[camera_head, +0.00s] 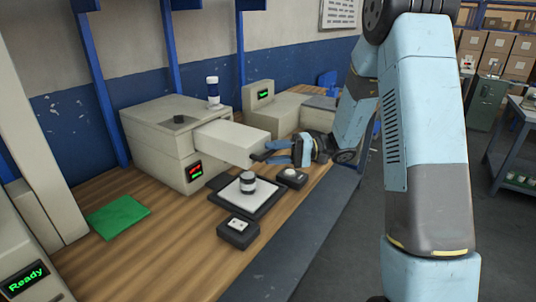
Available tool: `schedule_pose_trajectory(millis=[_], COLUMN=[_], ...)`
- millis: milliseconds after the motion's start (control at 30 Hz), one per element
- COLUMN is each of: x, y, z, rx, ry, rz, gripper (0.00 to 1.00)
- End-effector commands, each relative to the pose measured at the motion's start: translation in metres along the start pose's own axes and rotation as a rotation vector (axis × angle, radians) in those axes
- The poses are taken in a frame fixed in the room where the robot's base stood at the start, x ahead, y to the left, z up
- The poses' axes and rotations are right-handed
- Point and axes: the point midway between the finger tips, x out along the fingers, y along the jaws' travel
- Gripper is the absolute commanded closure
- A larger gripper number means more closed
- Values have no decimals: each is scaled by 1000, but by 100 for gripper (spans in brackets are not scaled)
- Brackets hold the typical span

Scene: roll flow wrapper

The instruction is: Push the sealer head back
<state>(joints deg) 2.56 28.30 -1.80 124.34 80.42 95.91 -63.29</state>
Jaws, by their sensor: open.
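The sealer head seems to be the pale beige block (231,141) that sticks out from the upper part of the boxy machine (158,150) toward the lower right. My gripper (277,152), with light blue fingers, is open at the outer end of this block. A small dark part (263,156) shows at the block's end, close to the fingertips. I cannot tell whether the fingers touch it. The machine has a small display with red and green text (195,171).
In front of the machine, a black-and-white jar (247,182) stands on a dark-edged plate (262,206). Two small dark boxes (238,232) (291,178) sit beside it. A green pad (118,215) lies at left. Another machine (272,106) stands behind. The front wooden tabletop (180,255) is clear.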

Motion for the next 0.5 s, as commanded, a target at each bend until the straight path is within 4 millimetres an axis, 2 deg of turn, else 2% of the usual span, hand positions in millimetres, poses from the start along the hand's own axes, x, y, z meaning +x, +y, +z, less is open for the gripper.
schedule_pose_trajectory(millis=[200,500], x=[15,16], y=[0,0], z=[0,0], rx=[0,1], ry=[0,1], rz=[1,1], gripper=[60,60])
